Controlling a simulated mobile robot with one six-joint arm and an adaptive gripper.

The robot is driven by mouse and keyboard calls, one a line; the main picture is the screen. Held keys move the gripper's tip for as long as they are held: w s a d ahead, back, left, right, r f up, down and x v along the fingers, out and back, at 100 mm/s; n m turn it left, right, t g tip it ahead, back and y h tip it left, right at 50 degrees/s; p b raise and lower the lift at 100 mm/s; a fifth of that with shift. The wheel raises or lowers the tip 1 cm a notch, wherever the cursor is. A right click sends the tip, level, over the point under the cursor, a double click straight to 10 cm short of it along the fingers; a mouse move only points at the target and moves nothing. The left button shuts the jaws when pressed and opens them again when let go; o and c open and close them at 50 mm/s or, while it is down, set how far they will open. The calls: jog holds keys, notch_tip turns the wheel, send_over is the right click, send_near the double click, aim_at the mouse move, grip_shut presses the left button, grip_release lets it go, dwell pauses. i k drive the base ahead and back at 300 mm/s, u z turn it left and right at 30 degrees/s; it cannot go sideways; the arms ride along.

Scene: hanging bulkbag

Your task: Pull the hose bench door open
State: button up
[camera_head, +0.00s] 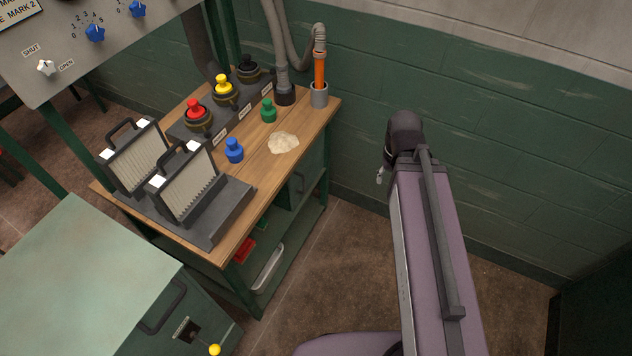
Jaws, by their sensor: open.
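The hose bench (262,183) is a wooden-topped green bench against the green wall. Under the back right end of its top is a green cupboard door (308,168) with a small dark handle (298,183). The door looks shut, and I see it at a steep angle. My purple arm reaches up on the right, bending at a dark joint. Only a small metallic bit of my gripper (381,175) shows beside the arm, right of the door and apart from it. The rest of the gripper is hidden, and nothing held is visible.
On the bench are filter panels (187,186), coloured plugs (234,150), a pale powder heap (283,143) and a grey hose (277,45). A lower shelf holds a white-rimmed tray (268,270). A green cabinet (85,270) stands front left. Bare floor (335,245) lies between bench and arm.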

aim_at(299, 180)
jog(key=z, duration=0.25)
jog(key=k, duration=1.15)
jog(key=u, duration=0.55)
jog(key=i, duration=1)
jog(key=u, duration=0.05)
